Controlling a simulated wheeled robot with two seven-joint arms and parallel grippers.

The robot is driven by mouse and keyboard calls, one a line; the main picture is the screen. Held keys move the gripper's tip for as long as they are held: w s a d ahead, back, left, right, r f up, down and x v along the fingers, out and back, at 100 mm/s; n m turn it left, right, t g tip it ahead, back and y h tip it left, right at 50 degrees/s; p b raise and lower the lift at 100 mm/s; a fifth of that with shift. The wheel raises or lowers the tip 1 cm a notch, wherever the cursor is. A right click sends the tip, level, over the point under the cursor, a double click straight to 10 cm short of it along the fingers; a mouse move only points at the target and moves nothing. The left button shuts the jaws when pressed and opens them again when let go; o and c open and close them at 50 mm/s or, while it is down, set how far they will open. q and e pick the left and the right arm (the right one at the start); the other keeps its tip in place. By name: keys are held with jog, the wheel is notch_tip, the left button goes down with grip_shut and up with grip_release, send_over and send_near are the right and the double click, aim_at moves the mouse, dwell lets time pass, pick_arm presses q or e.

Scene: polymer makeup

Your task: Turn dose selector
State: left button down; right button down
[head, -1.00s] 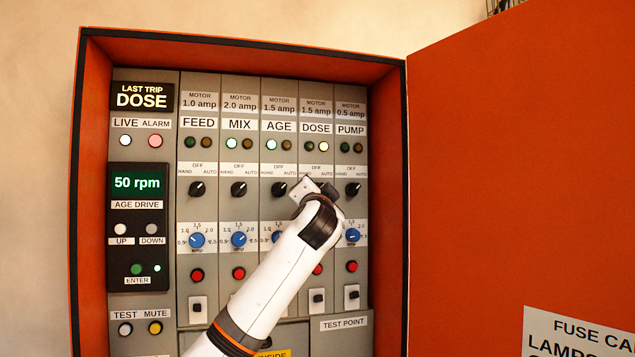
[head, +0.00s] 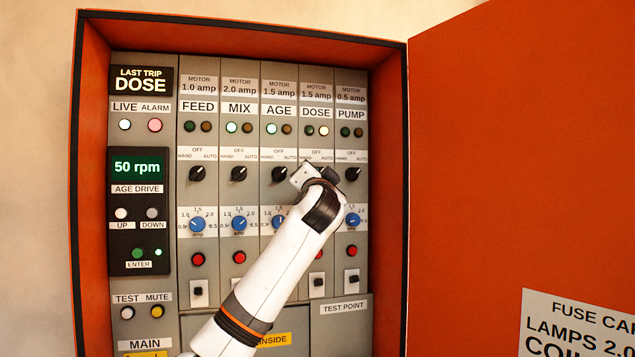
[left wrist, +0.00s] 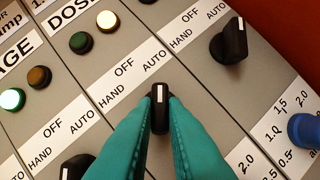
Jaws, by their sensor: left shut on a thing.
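The dose selector (left wrist: 160,94) is a black knob with a white pointer line, under the HAND, OFF and AUTO label of the DOSE column (head: 317,112). In the left wrist view its pointer line points straight up, toward the AUTO side. The teal fingers of my left gripper (left wrist: 160,110) are shut on it, one on each side. In the head view my left gripper (head: 314,178) covers this knob. The amber DOSE lamp (head: 323,130) looks lit and the green one (head: 309,130) dim. My right gripper is in neither view.
The PUMP selector (head: 352,174) is close on the right and the AGE selector (head: 279,174) on the left. Blue dials (head: 353,221) and red buttons (head: 352,251) lie below. The orange cabinet door (head: 520,150) stands open at the right.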

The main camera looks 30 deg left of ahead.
pick_arm(q)
jog(key=shift+w+d+f+n+g+y+b, duration=0.1)
jog(key=shift+n+g+y+b, duration=0.65)
jog(key=shift+n, duration=1.15)
jog(key=shift+w+d+r+n+g+y+b, duration=0.1)
jog(key=shift+n+g+y+b, duration=0.3)
jog(key=shift+n+y, duration=1)
jog(key=shift+w+d+f+n+g+y+b, duration=0.1)
jog(key=shift+n+g+y+b, duration=0.45)
jog(key=shift+n, duration=1.85)
jog(key=c, duration=1.5)
grip_release()
jog(key=shift+o, duration=0.2)
